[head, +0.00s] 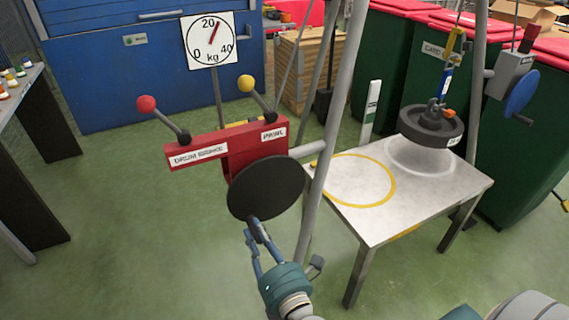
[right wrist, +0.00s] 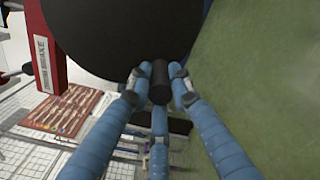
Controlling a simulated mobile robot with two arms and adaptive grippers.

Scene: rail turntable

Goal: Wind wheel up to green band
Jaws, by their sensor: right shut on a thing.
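The black wheel (head: 263,188) is mounted on the front of the red winch body (head: 235,150), and its face also fills the top of the right wrist view (right wrist: 120,35). My right gripper (head: 255,228) is at the wheel's lower edge. In the right wrist view its blue fingers (right wrist: 160,88) are shut on the wheel's dark handle (right wrist: 160,75). A dark round weight (head: 430,128) hangs from a hook over the white table (head: 415,205). A white upright board with a green band (head: 372,105) stands behind the table. My left gripper is out of view.
A kg dial (head: 211,40) has its red needle slightly past 20. The drum brake lever has a red knob (head: 146,104); the pawl lever has a yellow knob (head: 246,83). A grey frame leg (head: 335,125) rises beside the wheel. Green floor left of the winch is clear.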

